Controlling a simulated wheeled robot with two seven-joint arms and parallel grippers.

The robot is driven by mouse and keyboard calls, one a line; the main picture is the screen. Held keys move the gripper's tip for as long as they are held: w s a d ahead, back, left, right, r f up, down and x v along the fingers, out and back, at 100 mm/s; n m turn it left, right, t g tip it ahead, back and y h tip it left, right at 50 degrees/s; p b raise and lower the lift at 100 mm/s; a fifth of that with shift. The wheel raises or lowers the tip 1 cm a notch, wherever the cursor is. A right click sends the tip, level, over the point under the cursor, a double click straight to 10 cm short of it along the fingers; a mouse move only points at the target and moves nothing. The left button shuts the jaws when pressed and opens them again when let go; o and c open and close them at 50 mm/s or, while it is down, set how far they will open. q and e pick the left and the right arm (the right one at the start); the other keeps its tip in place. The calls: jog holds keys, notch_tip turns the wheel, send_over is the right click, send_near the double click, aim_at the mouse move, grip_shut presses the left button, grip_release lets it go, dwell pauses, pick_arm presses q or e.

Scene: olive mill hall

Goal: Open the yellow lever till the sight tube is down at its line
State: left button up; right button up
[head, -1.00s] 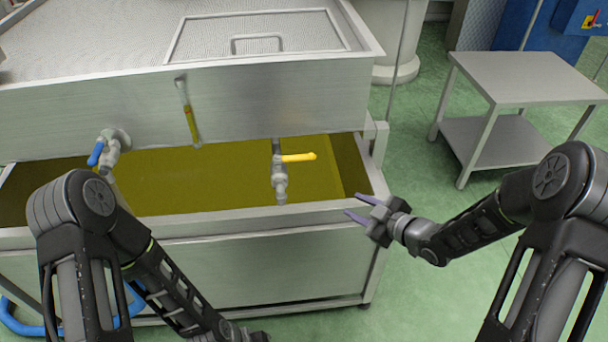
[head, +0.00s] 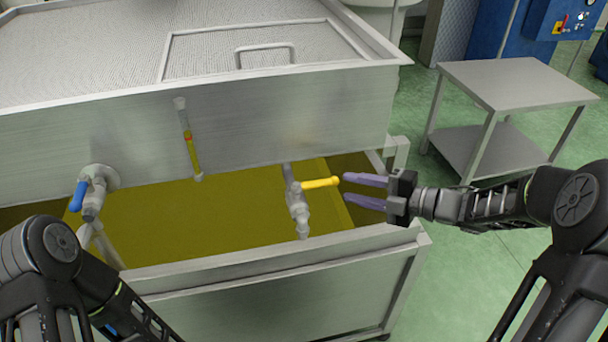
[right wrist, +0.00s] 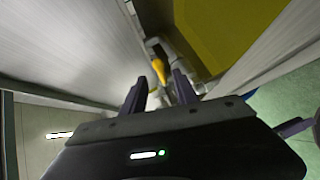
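The yellow lever (head: 321,183) sits on a grey valve (head: 298,208) at the front of the steel tank and points right, roughly level. It also shows in the right wrist view (right wrist: 158,70), ahead of the fingers. The sight tube (head: 188,140) on the tank front holds yellow liquid in its lower part, with a small red mark near the liquid's top. My right gripper (head: 366,190) is open and empty, its purple fingers just right of the lever's tip. It also shows in the right wrist view (right wrist: 160,92). My left gripper is out of view; only my left arm shows.
A blue-handled valve (head: 79,195) is on the tank's left. An open trough of yellow-green oil (head: 180,220) lies below, with a raised steel rim (head: 270,258). A steel side table (head: 515,85) stands on the green floor at right.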

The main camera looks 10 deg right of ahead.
aim_at(333, 184)
jog(key=shift+x, duration=3.8)
jog(key=shift+c, duration=0.3)
grip_shut()
